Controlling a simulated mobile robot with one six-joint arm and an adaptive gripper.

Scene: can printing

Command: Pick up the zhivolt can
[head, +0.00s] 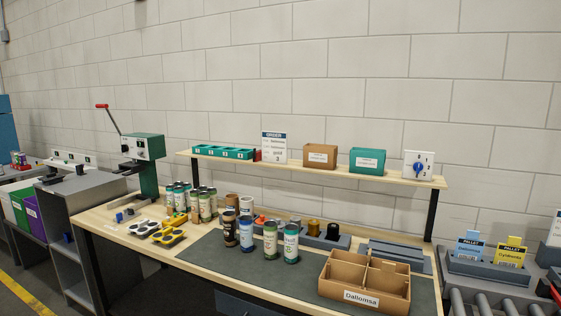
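Several cans stand upright on the workbench. In front are a dark brown can (230,229), a white and blue can (247,236), a green can (270,241) and a white and teal can (291,244), close together on the grey mat. Behind and to the left is a cluster of teal-topped cans (180,196) and green cans (205,208). The lettering on the cans is too small to read, so I cannot tell which one is the zhivolt can. My gripper is not in view.
A divided brown box labelled Dallomsa (365,281) sits at the bench's right front. A green lever press (143,160) stands at left. Yellow and black holders (168,236) lie left of the mat (210,252). A raised shelf (290,163) spans the back.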

